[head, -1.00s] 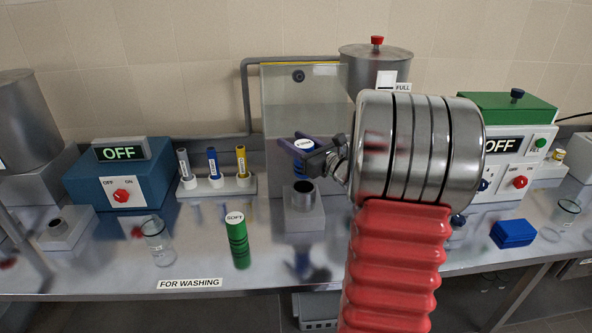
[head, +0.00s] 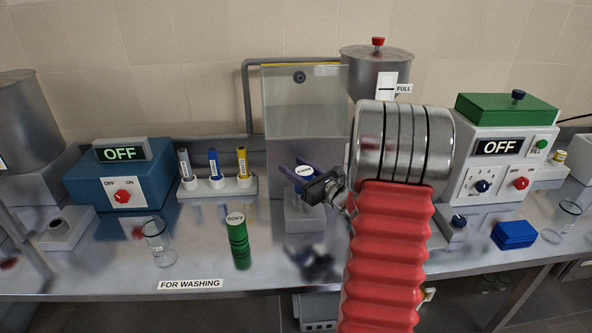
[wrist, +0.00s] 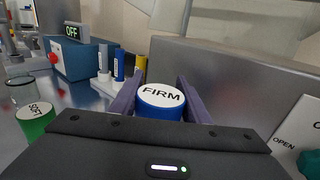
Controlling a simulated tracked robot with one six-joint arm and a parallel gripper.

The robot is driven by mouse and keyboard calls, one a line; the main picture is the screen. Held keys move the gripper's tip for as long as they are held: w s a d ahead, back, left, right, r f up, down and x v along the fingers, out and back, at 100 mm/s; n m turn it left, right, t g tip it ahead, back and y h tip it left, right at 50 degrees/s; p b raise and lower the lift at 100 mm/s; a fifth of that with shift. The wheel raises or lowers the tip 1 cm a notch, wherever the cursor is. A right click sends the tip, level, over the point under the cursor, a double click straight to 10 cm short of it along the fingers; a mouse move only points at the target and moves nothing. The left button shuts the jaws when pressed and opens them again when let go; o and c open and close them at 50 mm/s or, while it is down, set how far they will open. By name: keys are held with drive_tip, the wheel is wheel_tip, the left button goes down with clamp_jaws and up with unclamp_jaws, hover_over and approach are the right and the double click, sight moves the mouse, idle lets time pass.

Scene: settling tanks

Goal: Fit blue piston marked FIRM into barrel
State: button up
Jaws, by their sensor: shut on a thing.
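The blue piston with the white FIRM top (head: 304,171) is between the jaws of my gripper (head: 306,174). The wrist view also shows the piston (wrist: 161,97), upright, with a purple finger on each side. The barrel stands on a grey block (head: 305,217) in front of the tall clear tank. The piston is right over the barrel and hides its mouth. I cannot tell whether its lower end is inside. A green piston marked SOFT (head: 238,241) stands on the bench to the left, and shows in the wrist view too (wrist: 38,122).
A clear glass (head: 158,243) stands left of the green piston. A rack (head: 217,187) with grey, blue and yellow pieces is behind. A blue OFF box (head: 120,182) stands left; a white machine (head: 498,165) and a blue block (head: 513,235) are right. The bench front is mostly clear.

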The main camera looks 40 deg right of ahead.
drive_tip(key=shift+f, duration=0.35)
drive_tip(key=shift+f, duration=0.15)
drive_tip(key=o, duration=1.3)
drive_tip(key=shift+r, duration=0.2)
drive_tip(key=s, duration=1.2)
drive_tip(key=shift+s+d, duration=0.15)
